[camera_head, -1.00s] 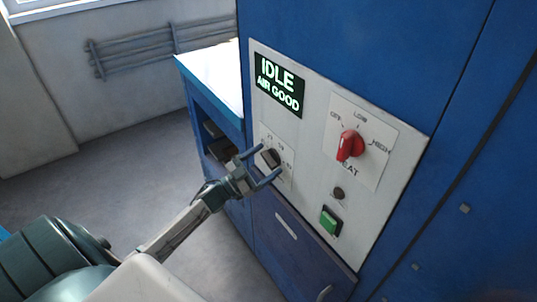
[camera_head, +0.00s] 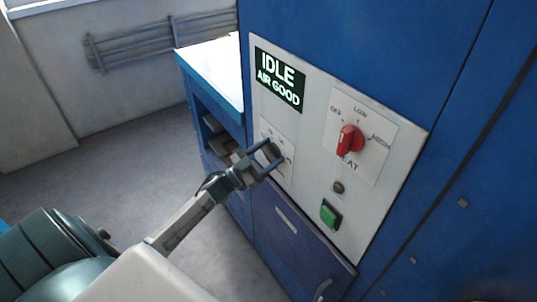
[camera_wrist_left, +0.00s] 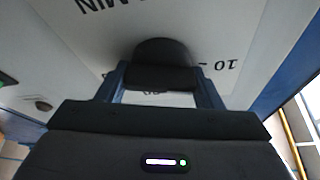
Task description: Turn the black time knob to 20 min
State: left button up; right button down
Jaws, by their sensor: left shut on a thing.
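The black time knob (camera_head: 270,153) sits on its small white dial plate at the lower left of the control panel. My left gripper (camera_head: 269,160) is at the knob, with its two fingers closed on either side of it. In the left wrist view the knob (camera_wrist_left: 160,62) stands between the fingers, with "MIN" and "10" lettering upside down on the plate around it. The gripper body covers part of the dial, so the knob's exact setting cannot be told. My right gripper is not in view.
The white panel (camera_head: 310,120) also carries a display (camera_head: 278,78) reading "IDLE AIR GOOD", a red heat knob (camera_head: 350,140), a small dark button (camera_head: 338,187) and a green button (camera_head: 330,215). A blue bench (camera_head: 211,80) with a white top stands left of the cabinet.

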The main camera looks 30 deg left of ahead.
pick_arm(q)
jog(key=shift+f+m+g+h+b, duration=0.2)
jog(key=shift+m+g+h+b, duration=0.5)
jog(key=shift+m, duration=0.5)
jog(key=m+g+b, duration=0.1)
jog(key=m+b, duration=0.1)
jog(key=m, duration=0.1)
jog(key=shift+m+h, duration=0.3)
jog(key=shift+h, duration=0.1)
jog(key=m, duration=0.2)
jog(key=m+g+b, duration=0.1)
jog(key=shift+d+m+g+h, duration=0.1)
jog(key=shift+m+g+h, duration=0.2)
jog(key=shift+m, duration=0.1)
jog(key=shift+m+g+b, duration=0.45)
jog(key=shift+m+g, duration=0.05)
jog(key=shift+m, duration=0.9)
jog(key=o, duration=1)
jog(key=shift+s, duration=0.1)
